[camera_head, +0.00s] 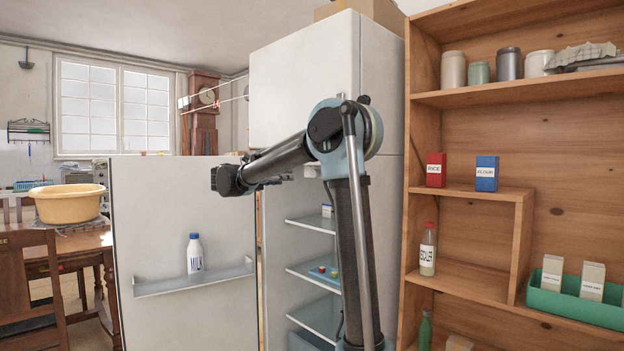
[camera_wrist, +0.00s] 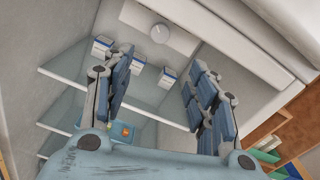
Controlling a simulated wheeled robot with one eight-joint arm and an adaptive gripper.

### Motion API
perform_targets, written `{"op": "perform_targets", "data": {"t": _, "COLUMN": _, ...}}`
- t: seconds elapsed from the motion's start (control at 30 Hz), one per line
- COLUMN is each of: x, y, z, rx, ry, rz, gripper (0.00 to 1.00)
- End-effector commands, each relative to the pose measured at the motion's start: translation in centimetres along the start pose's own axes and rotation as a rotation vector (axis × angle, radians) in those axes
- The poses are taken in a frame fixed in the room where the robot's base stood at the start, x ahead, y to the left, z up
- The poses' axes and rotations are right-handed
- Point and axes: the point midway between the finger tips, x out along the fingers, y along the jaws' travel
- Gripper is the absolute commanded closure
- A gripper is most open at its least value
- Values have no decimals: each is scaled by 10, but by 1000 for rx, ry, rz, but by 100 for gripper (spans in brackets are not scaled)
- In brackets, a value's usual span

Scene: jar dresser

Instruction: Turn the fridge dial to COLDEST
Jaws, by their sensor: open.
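In the wrist view the fridge dial (camera_wrist: 160,33) is a small round pale knob on a white housing (camera_wrist: 179,37) near the top of the fridge interior. A thin mark shows on its face, but no lettering is readable, so I cannot tell its setting. My gripper (camera_wrist: 161,64) is open and empty. Its two blue-padded fingers stand apart, with the dial beyond the gap between their tips and not touched. In the head view the fridge (camera_head: 305,75) stands with its lower door (camera_head: 160,215) open. The dial is hidden there, and my arm crosses the opening.
Small white boxes (camera_wrist: 102,46) stand on the upper fridge shelf near my fingers. Lower shelves (camera_head: 312,223) jut out below. The open door carries a milk bottle (camera_head: 195,253) on its rack. A wooden shelf unit (camera_head: 422,180) stands close on the right.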

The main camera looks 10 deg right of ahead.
Motion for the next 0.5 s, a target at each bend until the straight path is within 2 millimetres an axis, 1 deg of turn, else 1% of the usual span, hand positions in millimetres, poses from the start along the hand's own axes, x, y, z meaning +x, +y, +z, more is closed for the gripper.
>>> {"op": "perform_targets", "data": {"t": 0.07, "x": -1, "y": 4, "z": 4, "rx": -14, "ry": -12, "rz": -1, "gripper": 47}}
{"op": "perform_targets", "data": {"t": 0.17, "x": 4, "y": 5, "z": 4, "rx": -19, "ry": -16, "rz": -2, "gripper": 47}}
{"op": "perform_targets", "data": {"t": 0.27, "x": 17, "y": 4, "z": 4, "rx": -19, "ry": -15, "rz": -3, "gripper": 47}}
{"op": "perform_targets", "data": {"t": 0.5, "x": 59, "y": 4, "z": 5, "rx": -18, "ry": -14, "rz": -3, "gripper": 47}}
